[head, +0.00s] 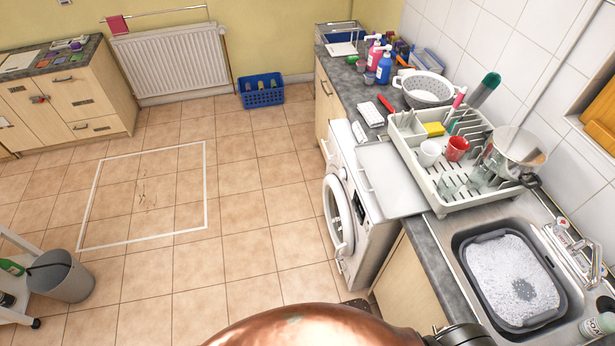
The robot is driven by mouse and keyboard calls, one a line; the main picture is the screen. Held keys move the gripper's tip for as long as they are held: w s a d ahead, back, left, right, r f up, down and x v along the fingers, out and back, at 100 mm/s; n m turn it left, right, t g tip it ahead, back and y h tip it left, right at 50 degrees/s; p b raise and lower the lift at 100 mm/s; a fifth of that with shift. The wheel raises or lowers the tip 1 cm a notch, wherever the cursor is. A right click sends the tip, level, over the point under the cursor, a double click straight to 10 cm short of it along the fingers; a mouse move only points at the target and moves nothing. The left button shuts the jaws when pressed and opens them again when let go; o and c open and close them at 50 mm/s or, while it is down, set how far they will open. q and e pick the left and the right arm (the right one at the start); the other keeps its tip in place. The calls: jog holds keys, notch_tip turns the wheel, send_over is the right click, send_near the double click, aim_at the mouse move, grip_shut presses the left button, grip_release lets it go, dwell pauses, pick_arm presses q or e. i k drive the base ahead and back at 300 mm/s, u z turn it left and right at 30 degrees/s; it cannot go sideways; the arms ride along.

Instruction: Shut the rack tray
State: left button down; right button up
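The dish rack (430,172) is pale and stands on the dark counter (375,92) to the right. Its rack tray (388,178) is a flat light-grey panel that sticks out from the rack's left side. The tray reaches past the counter's front edge, above the washing machine, with a small handle at its outer edge. So the tray is pulled out. White and red cups, a yellow sponge and a metal pot are in the rack. Neither of my grippers shows in the head view.
The washing machine (352,228) stands below the tray with its round door (336,216) swung out. A sink (510,322) with a foamy grey basin is nearer, on the right. A colander (424,88) and bottles stand behind the rack.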

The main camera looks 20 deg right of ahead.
aim_at(398, 193)
jog(key=u, duration=0.15)
jog(key=i, duration=0.6)
jog(key=z, duration=2.05)
